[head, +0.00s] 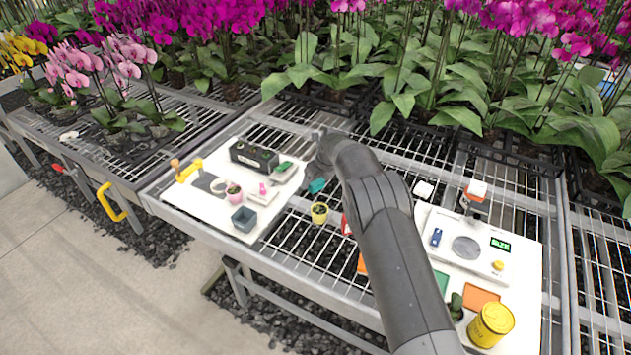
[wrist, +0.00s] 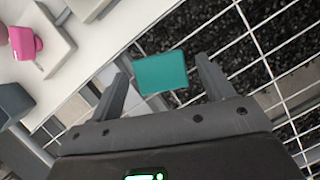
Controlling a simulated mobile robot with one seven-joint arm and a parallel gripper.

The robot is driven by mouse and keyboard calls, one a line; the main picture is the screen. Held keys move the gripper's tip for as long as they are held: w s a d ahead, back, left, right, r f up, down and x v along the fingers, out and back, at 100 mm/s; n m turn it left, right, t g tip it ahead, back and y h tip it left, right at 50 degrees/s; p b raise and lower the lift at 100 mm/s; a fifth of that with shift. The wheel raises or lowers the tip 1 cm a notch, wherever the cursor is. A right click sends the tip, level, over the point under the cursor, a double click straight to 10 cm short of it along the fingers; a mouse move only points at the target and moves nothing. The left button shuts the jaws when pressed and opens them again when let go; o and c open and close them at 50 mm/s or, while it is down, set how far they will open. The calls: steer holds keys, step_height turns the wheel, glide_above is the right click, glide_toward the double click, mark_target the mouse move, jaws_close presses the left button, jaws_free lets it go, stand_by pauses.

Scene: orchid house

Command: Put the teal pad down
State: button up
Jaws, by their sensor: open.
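The teal pad (head: 317,186) is a small flat rectangle at the end of my arm, by the right edge of the left white board. In the wrist view the pad (wrist: 162,73) lies between the two fingers of my gripper (wrist: 161,69), with black gravel and wire mesh beyond it. The fingers are spread, with a narrow gap visible on the right side of the pad. I cannot tell whether the pad rests on the mesh or touches the left finger. In the head view my gripper (head: 316,166) is mostly hidden by my wrist.
A yellow pot (head: 320,212) stands on the mesh beside my arm. A scale (head: 468,246) and yellow tin (head: 491,325) stand at right. Orchids crowd the back.

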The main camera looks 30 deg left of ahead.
steer(key=v, duration=1)
steer(key=shift+r, duration=0.2)
steer(key=s+d+r+n+t, duration=0.15)
steer(key=d+r+n, duration=0.25)
steer(key=d+r, duration=0.7)
steer(key=s+d+r+n, duration=0.2)
steer(key=d+r+n, duration=0.1)
steer(key=d+r, duration=0.8)
steer(key=s+d+r+n+t+h, duration=0.1)
steer(key=s+d+r+n, duration=0.15)
steer(key=s+d, duration=0.4)
steer(key=s+d+r+n, duration=0.2)
steer(key=s+d+n, duration=0.15)
steer(key=d, duration=0.65)
steer(key=s+d+f+n+h, duration=0.1)
steer(key=s+d+n, duration=0.2)
steer(key=s, duration=0.5)
steer(key=s+d+f+n+t+h, duration=0.1)
steer(key=s+d+f+n, duration=0.1)
steer(key=s+d, duration=0.4)
steer(key=s+d+f+n+h, duration=0.1)
steer(key=s+d+n, duration=0.3)
steer(key=s, duration=0.6)
steer(key=shift+d+f+n, duration=0.2)
steer(key=shift+d+n, duration=0.1)
steer(key=shift+d, duration=0.1)
steer(key=shift+s, duration=0.15)
